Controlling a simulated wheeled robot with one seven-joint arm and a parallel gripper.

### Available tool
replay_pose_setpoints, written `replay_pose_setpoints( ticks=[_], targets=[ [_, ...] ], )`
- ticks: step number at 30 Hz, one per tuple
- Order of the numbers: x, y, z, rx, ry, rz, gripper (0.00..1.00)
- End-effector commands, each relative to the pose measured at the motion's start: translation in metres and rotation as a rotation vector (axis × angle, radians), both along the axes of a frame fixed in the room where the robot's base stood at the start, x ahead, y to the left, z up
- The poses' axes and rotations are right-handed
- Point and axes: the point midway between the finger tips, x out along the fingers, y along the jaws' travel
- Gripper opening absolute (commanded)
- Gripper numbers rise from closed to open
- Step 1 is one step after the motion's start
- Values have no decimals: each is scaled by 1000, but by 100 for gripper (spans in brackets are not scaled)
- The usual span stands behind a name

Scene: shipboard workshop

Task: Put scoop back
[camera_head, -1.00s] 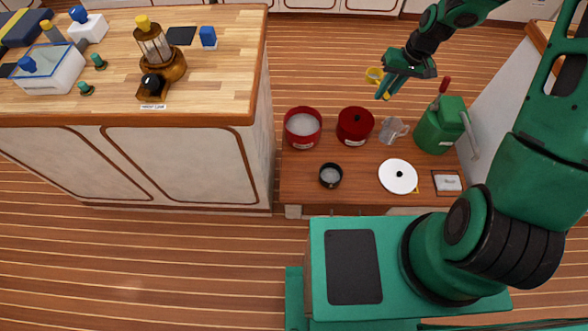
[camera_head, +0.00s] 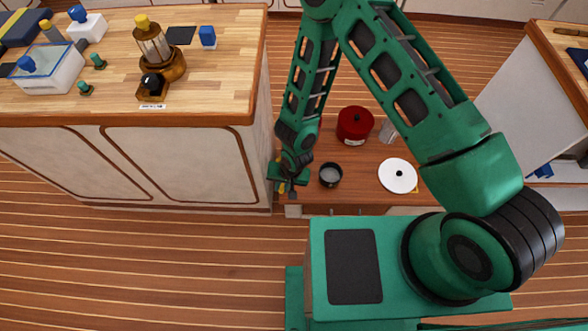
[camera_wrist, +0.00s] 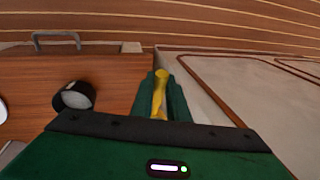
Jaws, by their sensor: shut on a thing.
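The yellow scoop (camera_wrist: 160,95) is between the fingers of my gripper (camera_wrist: 160,105) in the wrist view, and the gripper is shut on it. In the head view my gripper (camera_head: 287,184) is low at the left front corner of the low brown surface (camera_head: 352,192), close beside the wooden-topped cabinet. The scoop is mostly hidden there. A small black cup (camera_head: 330,175) with pale contents stands just right of the gripper; it also shows in the wrist view (camera_wrist: 75,96).
A red lidded pot (camera_head: 355,124) and a white round lid (camera_head: 398,176) are on the low surface. Floor in front is clear.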

Motion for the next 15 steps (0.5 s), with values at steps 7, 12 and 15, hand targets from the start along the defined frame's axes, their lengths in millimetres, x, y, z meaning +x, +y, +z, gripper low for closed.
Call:
replay_pose_setpoints(
  ticks=[7,12,15],
  targets=[
    [-36,14,-23,6,-5,3,0],
    [-20,5,-37,6,-6,-5,0],
    [-2,-5,-48,7,-6,-6,0]
  ],
)
